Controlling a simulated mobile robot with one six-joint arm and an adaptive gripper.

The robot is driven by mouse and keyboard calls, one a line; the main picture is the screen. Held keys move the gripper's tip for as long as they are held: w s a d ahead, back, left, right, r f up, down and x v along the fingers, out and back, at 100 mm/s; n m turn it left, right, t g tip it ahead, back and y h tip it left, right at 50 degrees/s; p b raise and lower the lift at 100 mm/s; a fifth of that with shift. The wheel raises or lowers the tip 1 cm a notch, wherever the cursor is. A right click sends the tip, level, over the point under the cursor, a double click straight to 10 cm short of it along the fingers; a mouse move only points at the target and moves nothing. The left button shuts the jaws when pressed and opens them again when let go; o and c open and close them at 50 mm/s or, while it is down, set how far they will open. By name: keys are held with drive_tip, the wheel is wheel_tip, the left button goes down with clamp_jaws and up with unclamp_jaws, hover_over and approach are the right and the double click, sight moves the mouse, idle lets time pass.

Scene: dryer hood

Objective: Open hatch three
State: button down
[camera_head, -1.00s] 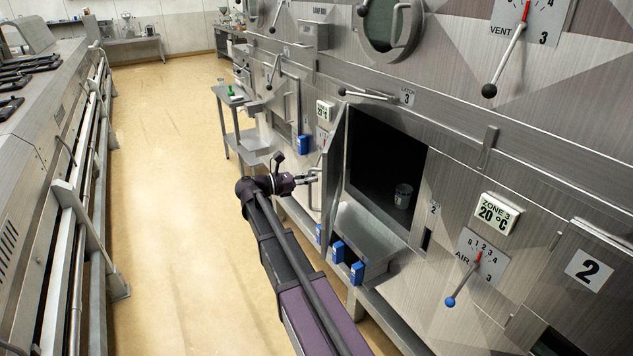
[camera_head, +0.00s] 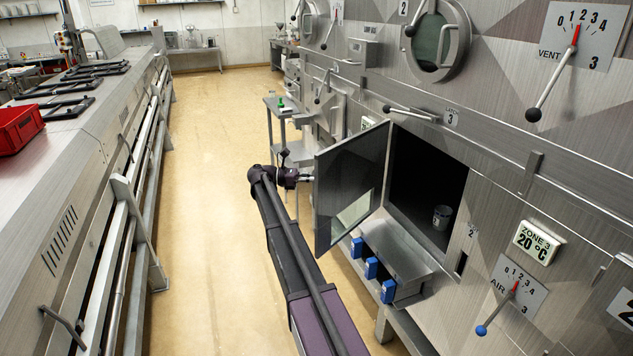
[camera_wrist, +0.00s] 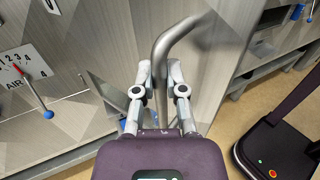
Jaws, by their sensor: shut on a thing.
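In the wrist view my gripper (camera_wrist: 160,82) is shut on the bent metal door handle (camera_wrist: 178,42). In the head view the handle is mostly hidden. The latch 3 lever (camera_head: 412,113) lies nearly level above the opening.
A metal ledge (camera_head: 395,250) with blue-ended parts (camera_head: 371,267) juts out below the opening. A small side table (camera_head: 282,112) stands beyond the door. A long metal counter (camera_head: 75,190) runs along the left. The floor aisle (camera_head: 205,200) between is clear.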

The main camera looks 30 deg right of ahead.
drive_tip(key=shift+s+a, duration=0.1)
drive_tip(key=shift+s, duration=0.05)
drive_tip(key=c, duration=0.7)
unclamp_jaws()
